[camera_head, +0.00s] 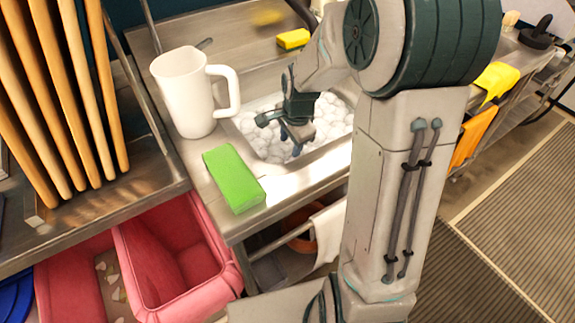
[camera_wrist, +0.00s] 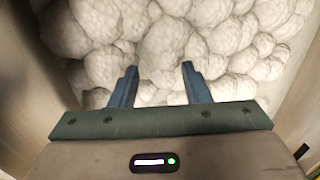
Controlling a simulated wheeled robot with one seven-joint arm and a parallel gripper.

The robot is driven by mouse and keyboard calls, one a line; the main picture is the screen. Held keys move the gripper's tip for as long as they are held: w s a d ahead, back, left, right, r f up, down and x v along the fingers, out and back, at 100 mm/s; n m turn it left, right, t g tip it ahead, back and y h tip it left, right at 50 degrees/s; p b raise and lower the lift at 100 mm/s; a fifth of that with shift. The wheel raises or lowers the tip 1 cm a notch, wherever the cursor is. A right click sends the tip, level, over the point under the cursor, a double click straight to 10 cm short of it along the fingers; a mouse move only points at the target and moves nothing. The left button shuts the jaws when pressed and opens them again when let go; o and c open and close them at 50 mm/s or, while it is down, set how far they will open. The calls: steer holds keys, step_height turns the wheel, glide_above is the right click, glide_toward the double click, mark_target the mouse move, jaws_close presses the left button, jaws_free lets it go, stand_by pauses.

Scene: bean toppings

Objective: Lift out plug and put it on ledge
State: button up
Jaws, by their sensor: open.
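My gripper (camera_head: 290,138) is over the sink basin (camera_head: 318,160), pointing down at the white foam that fills it. In the wrist view my gripper (camera_wrist: 160,85) is open, with its two blue fingers apart and only foam between them. The foam (camera_head: 330,122) looks like a heap of pale round bubbles; it also fills most of the wrist view (camera_wrist: 165,50). I cannot see a plug; the basin floor is hidden under the foam. The metal ledge (camera_head: 190,155) runs along the near left side of the basin.
A white pitcher (camera_head: 185,95) and a green block (camera_head: 233,178) stand on the ledge left of the basin. A yellow sponge (camera_head: 293,38) lies behind it. Pink bins (camera_head: 185,250) are below left, wooden boards (camera_head: 60,90) at far left. Basin walls are close around my gripper.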

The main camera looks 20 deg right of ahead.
mark_target(286, 150)
steer(key=f, duration=0.3)
steer(key=a+f, duration=0.1)
steer(key=shift+w+f, duration=0.3)
steer(key=shift+w, duration=0.1)
jaws_close()
steer(key=shift+r, duration=0.1)
